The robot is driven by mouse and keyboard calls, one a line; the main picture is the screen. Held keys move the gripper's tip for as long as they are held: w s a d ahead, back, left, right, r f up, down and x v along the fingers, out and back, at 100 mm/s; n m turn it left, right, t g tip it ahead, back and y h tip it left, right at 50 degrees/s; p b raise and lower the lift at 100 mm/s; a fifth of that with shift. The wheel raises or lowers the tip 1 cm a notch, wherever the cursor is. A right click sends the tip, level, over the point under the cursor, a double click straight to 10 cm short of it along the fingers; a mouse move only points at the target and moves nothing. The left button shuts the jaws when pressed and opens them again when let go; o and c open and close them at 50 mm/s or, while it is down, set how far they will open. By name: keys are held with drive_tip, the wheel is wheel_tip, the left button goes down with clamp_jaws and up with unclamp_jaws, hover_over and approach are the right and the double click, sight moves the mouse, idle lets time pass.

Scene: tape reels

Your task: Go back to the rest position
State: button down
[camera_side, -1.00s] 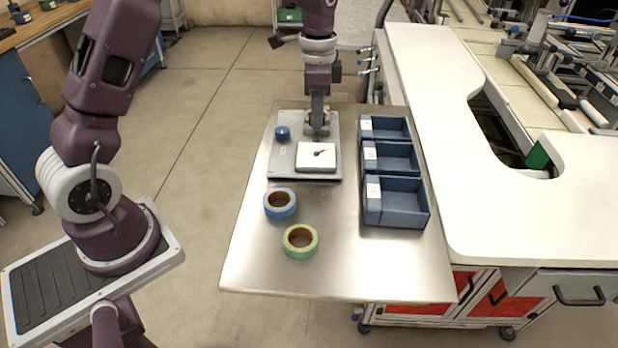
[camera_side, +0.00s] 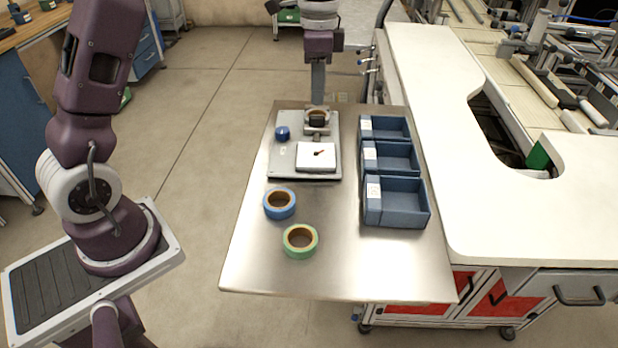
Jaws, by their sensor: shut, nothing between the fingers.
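Whether the tips touch the reel cannot be told. A blue tape reel (camera_side: 280,204) and a green tape reel (camera_side: 300,242) lie flat on the table, well away from my gripper.
Several blue bins (camera_side: 396,201) stand in a row on the right of the metal table (camera_side: 335,270). A white workbench (camera_side: 440,120) adjoins the table on the right. The table's front part is clear. A wooden bench (camera_side: 38,24) stands at the far left.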

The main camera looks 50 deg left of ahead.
drive_tip(key=shift+r, duration=0.3)
drive_tip(key=s+d+r+n+t, duration=0.25)
drive_tip(key=s+r, duration=0.25)
drive_tip(key=s, duration=0.4)
drive_tip(key=s+d+r+n+t, duration=0.1)
drive_tip(key=s+d+r+n, duration=0.3)
drive_tip(key=s, duration=0.6)
drive_tip(key=s+f+n+t, duration=0.2)
drive_tip(key=s, duration=0.7)
drive_tip(key=shift+a, duration=0.15)
